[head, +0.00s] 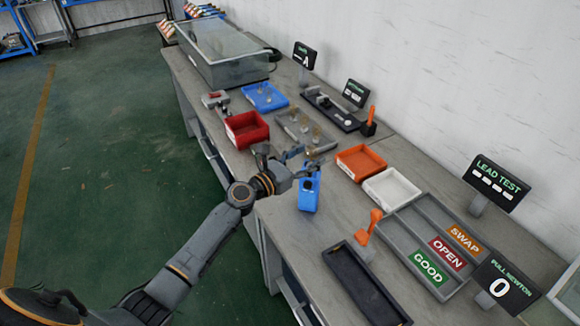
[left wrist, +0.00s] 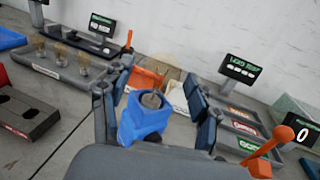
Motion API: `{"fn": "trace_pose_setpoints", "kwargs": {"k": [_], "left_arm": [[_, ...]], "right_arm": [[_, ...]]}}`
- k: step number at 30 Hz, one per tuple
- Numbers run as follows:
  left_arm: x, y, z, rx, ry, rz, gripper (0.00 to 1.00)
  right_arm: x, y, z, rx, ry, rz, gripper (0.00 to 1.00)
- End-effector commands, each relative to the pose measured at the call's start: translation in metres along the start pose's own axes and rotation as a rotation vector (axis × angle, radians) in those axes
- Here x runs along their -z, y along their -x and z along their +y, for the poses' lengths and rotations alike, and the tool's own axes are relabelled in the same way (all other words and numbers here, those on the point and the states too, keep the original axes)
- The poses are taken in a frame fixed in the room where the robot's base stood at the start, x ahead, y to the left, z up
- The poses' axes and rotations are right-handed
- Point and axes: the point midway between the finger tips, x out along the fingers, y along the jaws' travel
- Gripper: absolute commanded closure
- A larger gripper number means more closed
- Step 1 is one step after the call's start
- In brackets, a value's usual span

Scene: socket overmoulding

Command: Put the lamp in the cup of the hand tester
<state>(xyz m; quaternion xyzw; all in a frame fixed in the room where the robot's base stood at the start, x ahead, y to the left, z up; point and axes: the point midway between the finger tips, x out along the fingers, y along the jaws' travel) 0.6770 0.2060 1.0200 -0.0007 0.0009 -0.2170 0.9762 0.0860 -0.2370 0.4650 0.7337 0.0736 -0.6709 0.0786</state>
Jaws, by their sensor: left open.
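The blue hand tester (head: 308,199) stands upright near the bench's front edge. In the left wrist view the tester (left wrist: 146,121) lies between my fingers, its cup facing up. A lamp (left wrist: 152,99) with a grey base appears to sit in that cup; its clear glass is faint against the bins behind, so its exact seating is hard to tell. My left gripper (head: 303,164) is open at the tester's top. In the left wrist view its fingers (left wrist: 157,108) are wide apart on both sides of the tester, with gaps. My right gripper is not in view.
A grey tray (head: 292,121) holds several lamps beyond the gripper. Red (head: 246,130), blue (head: 264,97), orange (head: 361,163) and white (head: 392,190) bins stand on the bench.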

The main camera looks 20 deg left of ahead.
Motion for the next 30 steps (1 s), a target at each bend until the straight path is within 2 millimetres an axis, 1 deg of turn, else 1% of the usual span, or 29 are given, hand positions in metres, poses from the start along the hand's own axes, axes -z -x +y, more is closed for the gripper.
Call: {"fn": "trace_pose_setpoints", "kwargs": {"k": [1, 9, 12, 15, 20, 30], "left_arm": [[0.002, 0.012, 0.000, 0.000, -0.002, 0.004, 0.39], [0.003, 0.070, 0.000, 0.001, -0.002, 0.003, 0.39], [0.003, 0.086, 0.000, 0.001, -0.002, 0.002, 0.39], [0.002, 0.097, 0.000, 0.001, -0.002, 0.002, 0.39], [0.000, 0.104, -0.001, 0.001, -0.001, 0.000, 0.39], [0.000, 0.104, 0.000, 0.001, -0.001, 0.000, 0.39]], "right_arm": [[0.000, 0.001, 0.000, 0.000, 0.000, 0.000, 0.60], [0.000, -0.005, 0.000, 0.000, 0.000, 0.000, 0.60], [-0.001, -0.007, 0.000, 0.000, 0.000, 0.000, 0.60], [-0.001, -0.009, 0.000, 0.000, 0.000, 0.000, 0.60], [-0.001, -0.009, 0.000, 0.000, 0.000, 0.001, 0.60], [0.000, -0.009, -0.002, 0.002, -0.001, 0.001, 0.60]]}}
